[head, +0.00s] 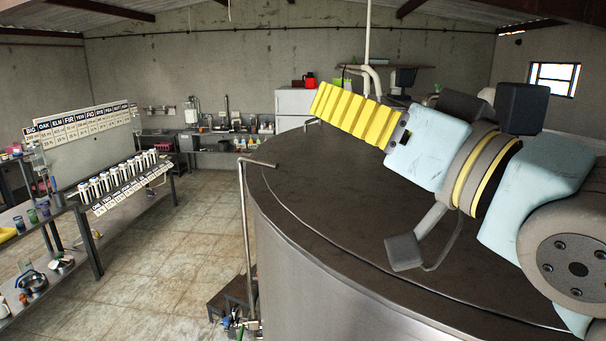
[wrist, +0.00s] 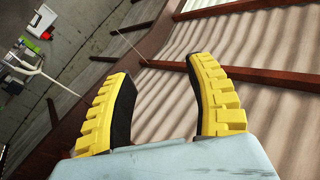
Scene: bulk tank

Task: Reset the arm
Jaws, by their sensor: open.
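My gripper (head: 335,104) is raised over the big round metal tank (head: 330,190) in the head view. Its yellow fingers point up and to the left, toward the back wall. In the wrist view my gripper (wrist: 160,75) shows two yellow fingers with dark inner pads, spread apart with nothing between them. Behind them are the roof sheets and dark beams. The fingers touch nothing that I can see.
A rack of labelled tubes (head: 125,180) stands on a bench at the left, below a label board (head: 85,125). A white fridge (head: 293,105) and a counter stand at the back. A bent pipe (head: 245,230) rises beside the tank. The tiled floor (head: 185,260) between bench and tank is mostly clear.

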